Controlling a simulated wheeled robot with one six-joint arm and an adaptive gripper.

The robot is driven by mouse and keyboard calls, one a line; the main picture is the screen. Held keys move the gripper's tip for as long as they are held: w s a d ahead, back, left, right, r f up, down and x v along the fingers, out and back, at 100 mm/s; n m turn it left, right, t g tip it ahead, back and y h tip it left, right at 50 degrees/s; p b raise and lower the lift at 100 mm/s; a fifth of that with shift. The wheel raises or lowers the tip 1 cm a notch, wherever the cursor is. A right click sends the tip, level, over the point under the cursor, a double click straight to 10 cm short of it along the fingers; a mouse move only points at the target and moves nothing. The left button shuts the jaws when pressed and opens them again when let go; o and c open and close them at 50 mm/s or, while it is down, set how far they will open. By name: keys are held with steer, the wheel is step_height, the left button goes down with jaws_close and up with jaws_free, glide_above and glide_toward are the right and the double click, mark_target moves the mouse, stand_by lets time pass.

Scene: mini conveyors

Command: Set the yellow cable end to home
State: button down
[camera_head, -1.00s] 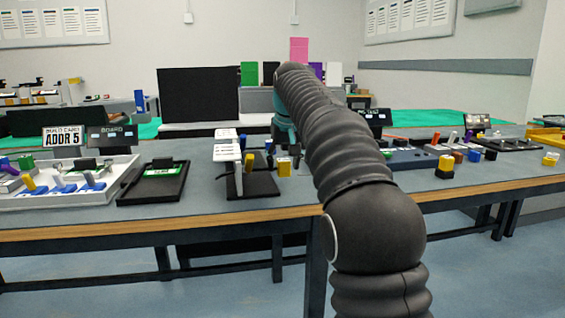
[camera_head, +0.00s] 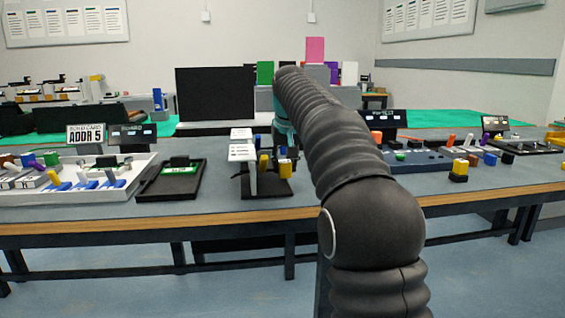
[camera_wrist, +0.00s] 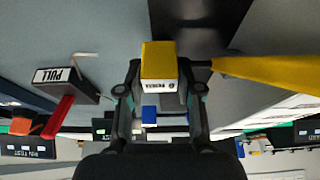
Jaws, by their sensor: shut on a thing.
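A yellow block (camera_wrist: 158,60) with a small white label on its face sits between the fingers of my gripper (camera_wrist: 160,78) in the wrist view. The fingers are shut on its two sides. In the head view the yellow block (camera_head: 285,170) shows just left of my arm, over or beside a black base plate (camera_head: 264,186); I cannot tell if it touches. My gripper is hidden behind the arm there. No cable or marked home place can be made out clearly.
A white-topped stand (camera_head: 242,152) rises from the plate. A long yellow piece (camera_wrist: 275,70) lies close to the right finger in the wrist view. A red lever (camera_wrist: 57,117) with a PULL box (camera_wrist: 65,82) is left. A black tray (camera_head: 150,188) stands further left.

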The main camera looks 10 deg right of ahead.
steer(key=c, duration=0.8)
jaws_free()
steer(key=shift+a, duration=0.5)
steer(key=shift+o, duration=0.2)
steer(key=shift+d, duration=0.2)
steer(key=v, duration=1.2)
steer(key=shift+d, duration=0.1)
